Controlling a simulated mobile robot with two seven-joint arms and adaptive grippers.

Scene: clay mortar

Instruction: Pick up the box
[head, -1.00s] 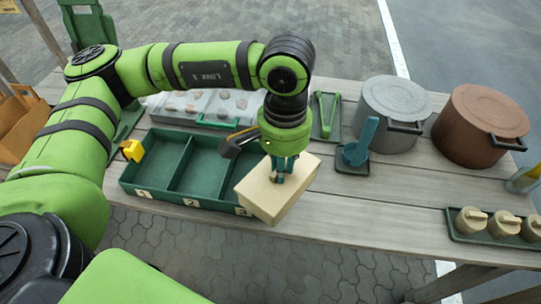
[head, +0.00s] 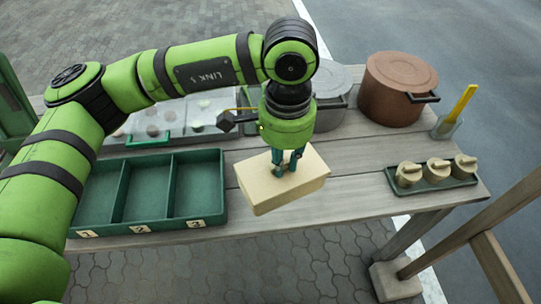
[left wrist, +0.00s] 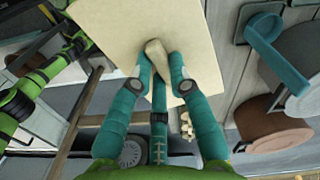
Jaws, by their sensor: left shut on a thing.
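The box (head: 262,192) is pale cream with a small raised grip on its top. In the head view it hangs at the table's front edge, right of the green divided tray, slightly tilted. My left gripper (head: 287,164) is shut on that grip from above. In the left wrist view both fingers of my left gripper (left wrist: 158,68) close on the grip, and the box (left wrist: 110,25) fills the upper middle. The box's underside is hidden. My right gripper does not show.
The green tray (head: 222,214) has three empty compartments numbered 1 to 3. A grey pot (head: 330,82) and a brown pot (head: 400,88) stand at the back. A small tray (head: 460,184) with three pale lidded pieces stands at right. Table boards between are clear.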

